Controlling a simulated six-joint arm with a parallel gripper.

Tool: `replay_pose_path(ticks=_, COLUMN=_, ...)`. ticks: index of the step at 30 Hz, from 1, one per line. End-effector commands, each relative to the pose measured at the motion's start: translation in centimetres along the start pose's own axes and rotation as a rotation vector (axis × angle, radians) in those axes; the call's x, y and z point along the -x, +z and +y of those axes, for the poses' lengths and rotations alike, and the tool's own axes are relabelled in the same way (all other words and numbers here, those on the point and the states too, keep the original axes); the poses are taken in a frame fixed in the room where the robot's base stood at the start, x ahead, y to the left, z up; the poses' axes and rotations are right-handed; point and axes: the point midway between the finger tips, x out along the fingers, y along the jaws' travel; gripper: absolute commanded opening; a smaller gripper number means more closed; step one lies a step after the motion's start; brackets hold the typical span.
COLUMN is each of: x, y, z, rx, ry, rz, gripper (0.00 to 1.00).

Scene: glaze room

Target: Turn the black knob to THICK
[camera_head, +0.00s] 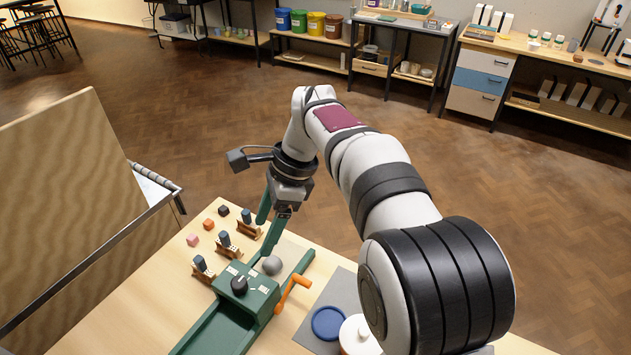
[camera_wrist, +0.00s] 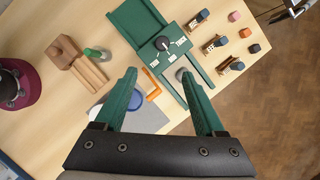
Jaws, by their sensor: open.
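The black knob (camera_head: 239,285) sits on top of the green slab roller's raised block (camera_head: 258,298), with small white labels around it. It also shows in the wrist view (camera_wrist: 162,43), with a pale pointer mark on it. The lettering on the labels is too small to read, so I cannot tell which one is THICK. My gripper (camera_head: 266,240) is open and empty, its green fingers pointing down above the far end of the machine. In the wrist view my gripper (camera_wrist: 165,88) has its fingers wide apart, with the knob beyond the tips. Nothing touches the knob.
A grey ball (camera_head: 272,265) lies on the machine bed beside the block. An orange crank (camera_head: 293,292) sticks out on the right. Blue-topped stamps (camera_head: 225,240) on wooden stands and small coloured cubes (camera_head: 208,224) stand to the left. A blue lid (camera_head: 328,323) and white jar (camera_head: 358,336) stand right.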

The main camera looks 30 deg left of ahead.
Motion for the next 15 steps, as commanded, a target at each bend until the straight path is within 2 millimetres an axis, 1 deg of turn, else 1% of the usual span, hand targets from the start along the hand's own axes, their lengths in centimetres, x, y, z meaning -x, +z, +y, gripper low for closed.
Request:
replay_pose_path(ticks=1, x=-0.5, y=0.6, z=-0.4, rx=-0.005, ry=0.005, rz=-0.004, gripper=0.72)
replay_pose_path(ticks=2, x=-0.6, y=0.7, z=-0.5, rx=-0.008, ry=0.005, rz=-0.005, gripper=0.72)
replay_pose_path(ticks=5, x=-0.9, y=0.7, z=-0.5, rx=-0.009, ry=0.005, rz=-0.005, gripper=0.72)
replay_pose_path(ticks=8, x=-2.3, y=0.7, z=-0.5, rx=-0.008, ry=0.008, rz=-0.005, gripper=0.72)
replay_pose_path(ticks=11, x=-5.0, y=0.6, z=-0.4, rx=-0.007, ry=0.009, rz=-0.004, gripper=0.72)
replay_pose_path(ticks=15, x=-9.4, y=0.6, z=-0.3, rx=-0.007, ry=0.008, rz=-0.004, gripper=0.72)
